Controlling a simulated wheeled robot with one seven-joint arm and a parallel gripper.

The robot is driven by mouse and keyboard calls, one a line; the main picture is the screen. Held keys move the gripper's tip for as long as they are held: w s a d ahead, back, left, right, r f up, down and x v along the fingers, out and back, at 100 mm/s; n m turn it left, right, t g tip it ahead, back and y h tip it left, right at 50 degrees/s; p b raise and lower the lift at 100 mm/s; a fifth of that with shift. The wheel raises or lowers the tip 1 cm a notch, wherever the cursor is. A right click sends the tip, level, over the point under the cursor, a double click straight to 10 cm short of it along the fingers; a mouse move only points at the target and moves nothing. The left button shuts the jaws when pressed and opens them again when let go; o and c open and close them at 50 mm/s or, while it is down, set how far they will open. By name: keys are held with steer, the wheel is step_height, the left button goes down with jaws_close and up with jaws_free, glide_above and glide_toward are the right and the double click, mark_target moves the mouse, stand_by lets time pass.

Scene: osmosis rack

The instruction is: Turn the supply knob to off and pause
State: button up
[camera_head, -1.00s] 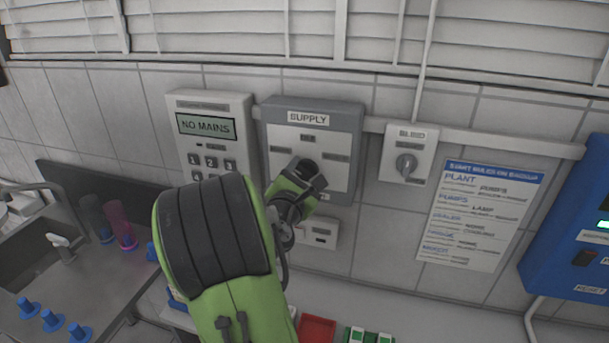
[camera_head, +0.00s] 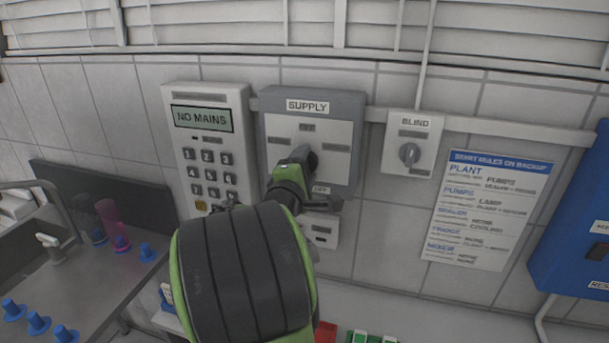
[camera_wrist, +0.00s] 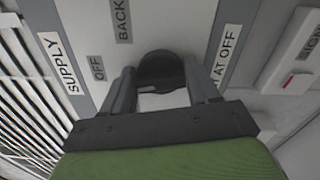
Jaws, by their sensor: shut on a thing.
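The supply panel (camera_head: 348,109) is a grey box on the tiled wall, labelled SUPPLY, with position labels around its dark knob (camera_head: 309,158). My gripper (camera_head: 302,165) is at the knob, and my green and black arm hides part of the panel's lower left. In the wrist view, the fingers of my gripper (camera_wrist: 160,92) stand on both sides of the round black knob (camera_wrist: 160,70) and are shut on it. An OFF label (camera_wrist: 97,68) shows left of the knob there. The exact position to which the knob points is hard to tell.
A keypad unit (camera_head: 208,150) reading NO MAINS is left of the panel. A BLIND switch (camera_head: 410,153) and a printed rules sheet (camera_head: 484,208) are to the right. A blue box (camera_head: 572,220) is at far right.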

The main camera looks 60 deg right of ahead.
steer(key=shift+f+m+b, duration=0.2)
steer(key=shift+m+b, duration=0.55)
steer(key=shift+m, duration=0.35)
steer(key=o, duration=1)
steer(key=shift+r, duration=0.1)
steer(key=shift+a, duration=0.15)
steer(key=s+a+b, duration=0.2)
steer(key=a, duration=1.3)
steer(key=shift+s+a+b, duration=0.15)
steer(key=shift+s+b, duration=0.1)
steer(key=shift+b, duration=0.1)
